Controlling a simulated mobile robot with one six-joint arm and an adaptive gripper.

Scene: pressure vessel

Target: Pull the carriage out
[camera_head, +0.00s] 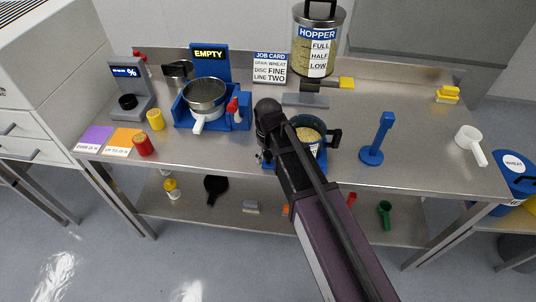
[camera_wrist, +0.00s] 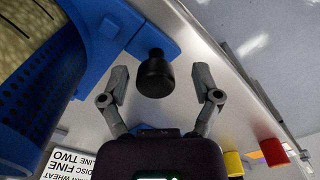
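A blue carriage (camera_wrist: 115,30) shows in the upper left of the wrist view, with a round black knob (camera_wrist: 155,75) on its end. My gripper (camera_wrist: 160,82) is open, with one finger on each side of the knob and a visible gap to each. The knob is not gripped. In the head view my arm hides most of the carriage, the knob and the gripper.
The hopper (camera_head: 318,45) stands behind, with a yellow handle (camera_head: 346,83) below it. To the left are a blue stand with a metal pan (camera_head: 205,92), and yellow (camera_head: 156,120) and red (camera_head: 143,146) cups. A blue post (camera_head: 378,138) stands right of the arm. The right bench top is mostly clear.

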